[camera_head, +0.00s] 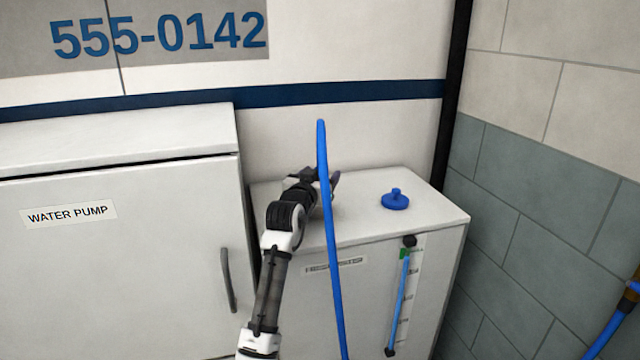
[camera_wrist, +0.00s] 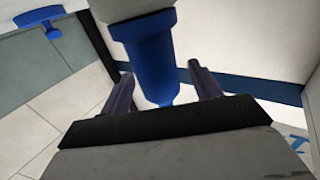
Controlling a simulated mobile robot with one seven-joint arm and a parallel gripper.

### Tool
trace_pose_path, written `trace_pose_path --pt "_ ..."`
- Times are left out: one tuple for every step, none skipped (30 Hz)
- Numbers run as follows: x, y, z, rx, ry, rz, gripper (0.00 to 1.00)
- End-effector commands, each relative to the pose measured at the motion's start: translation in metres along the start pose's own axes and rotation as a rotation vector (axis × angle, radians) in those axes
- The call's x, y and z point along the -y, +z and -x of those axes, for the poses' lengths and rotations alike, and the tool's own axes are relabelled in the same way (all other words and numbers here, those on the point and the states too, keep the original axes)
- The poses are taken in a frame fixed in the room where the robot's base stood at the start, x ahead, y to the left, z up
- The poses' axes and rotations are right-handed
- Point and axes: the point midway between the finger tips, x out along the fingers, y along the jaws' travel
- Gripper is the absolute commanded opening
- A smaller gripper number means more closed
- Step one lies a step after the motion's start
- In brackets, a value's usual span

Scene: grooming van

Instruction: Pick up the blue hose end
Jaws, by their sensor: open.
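A blue hose (camera_head: 330,230) rises nearly upright in the head view, its rounded free end (camera_head: 321,126) above the white tank cabinet. It crosses in front of my gripper (camera_head: 316,178), which is near the cabinet top, below the hose end. In the wrist view my gripper (camera_wrist: 162,88) is open, with its two dark fingers apart. A blue tapered cylinder (camera_wrist: 150,55) with a pale part at its wide end shows between and beyond the fingers. I cannot tell whether this is the hose end or whether a finger touches it.
The white tank cabinet (camera_head: 365,218) carries a blue cap (camera_head: 395,200) on top and a blue level tube (camera_head: 398,300) in front. The water pump cabinet (camera_head: 120,250) stands to the left. A tiled wall (camera_head: 545,170) bounds the right, with another blue hose (camera_head: 608,330) low there.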

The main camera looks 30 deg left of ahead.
Motion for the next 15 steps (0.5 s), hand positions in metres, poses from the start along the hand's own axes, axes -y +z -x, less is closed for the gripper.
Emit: trace_pose_path --pt "-0.0003 0.0001 -0.0025 0.001 0.000 0.000 0.63" --pt "-0.0003 0.0004 -0.0030 0.001 0.000 0.000 0.63" --pt "-0.0003 0.0008 -0.0032 0.000 0.000 0.000 0.63" --pt "-0.0003 0.0009 -0.0032 0.000 0.000 0.000 0.63" --pt "-0.0003 0.0010 -0.0031 0.000 0.001 0.000 0.63" --pt "-0.0004 0.0010 -0.0030 0.000 0.001 0.000 0.63" --pt "-0.0003 0.0010 -0.0029 0.000 0.000 0.000 0.63" --pt "-0.0003 0.0010 -0.0029 0.000 0.000 0.000 0.61" --pt "-0.0003 0.0010 -0.0028 0.000 0.000 0.000 0.56" --pt "-0.0002 0.0010 -0.0028 0.000 0.000 0.000 0.52" --pt "-0.0002 0.0010 -0.0027 0.000 0.000 0.001 0.48" --pt "-0.0002 0.0009 -0.0027 0.000 0.000 0.001 0.43" --pt "-0.0002 0.0009 -0.0027 0.000 0.000 0.001 0.39" --pt "-0.0002 0.0009 -0.0027 0.000 0.000 0.001 0.35" --pt "-0.0002 0.0009 -0.0026 0.000 0.000 0.001 0.30"
